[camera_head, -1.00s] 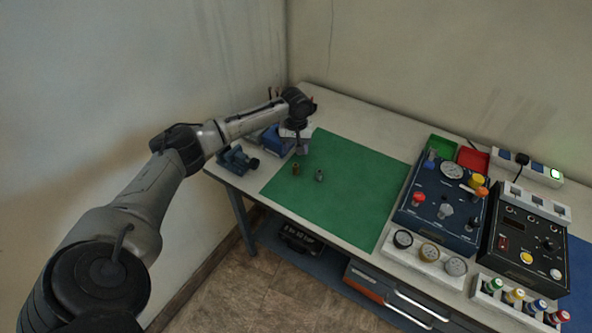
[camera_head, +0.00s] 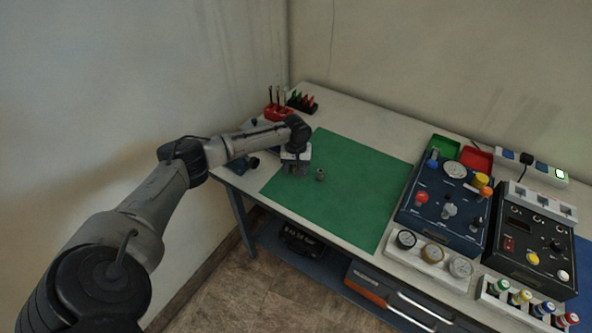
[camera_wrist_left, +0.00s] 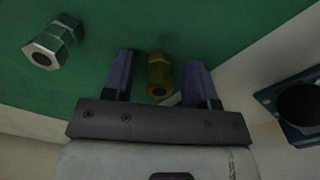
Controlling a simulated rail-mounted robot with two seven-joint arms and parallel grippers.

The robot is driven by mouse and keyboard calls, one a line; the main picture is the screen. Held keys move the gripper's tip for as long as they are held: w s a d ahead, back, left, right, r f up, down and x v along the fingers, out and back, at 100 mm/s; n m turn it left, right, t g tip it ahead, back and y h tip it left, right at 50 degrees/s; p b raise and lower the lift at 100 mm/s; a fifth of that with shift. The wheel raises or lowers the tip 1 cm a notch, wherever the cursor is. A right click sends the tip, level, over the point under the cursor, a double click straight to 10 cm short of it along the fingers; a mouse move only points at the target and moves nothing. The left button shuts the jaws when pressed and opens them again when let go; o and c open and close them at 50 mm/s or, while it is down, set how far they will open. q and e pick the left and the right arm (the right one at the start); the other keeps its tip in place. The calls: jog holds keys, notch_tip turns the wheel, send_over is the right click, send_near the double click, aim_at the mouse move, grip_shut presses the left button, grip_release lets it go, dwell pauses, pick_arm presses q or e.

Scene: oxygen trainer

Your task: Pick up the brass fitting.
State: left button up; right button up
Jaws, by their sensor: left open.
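The brass fitting (camera_wrist_left: 159,75) stands on the green mat (camera_head: 345,205) and shows in the left wrist view between the two fingers of my left gripper (camera_wrist_left: 158,78). The fingers are open, one on each side of it, with gaps beside it. In the head view my left gripper (camera_head: 294,170) is low over the mat's left part and hides the brass fitting. A silver-grey fitting (camera_head: 320,174) stands on the mat just right of the gripper; it also shows at the upper left of the left wrist view (camera_wrist_left: 52,42). My right gripper is not in view.
A blue vise (camera_wrist_left: 296,105) is near the gripper, at the right of the left wrist view. A red holder (camera_head: 278,112) stands at the table's back left. A blue gauge panel (camera_head: 443,205) and a black panel (camera_head: 525,243) stand right of the mat. The mat's middle is clear.

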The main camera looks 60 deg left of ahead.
pick_arm(q)
jog(key=shift+f, duration=0.15)
grip_shut()
dwell(0.4)
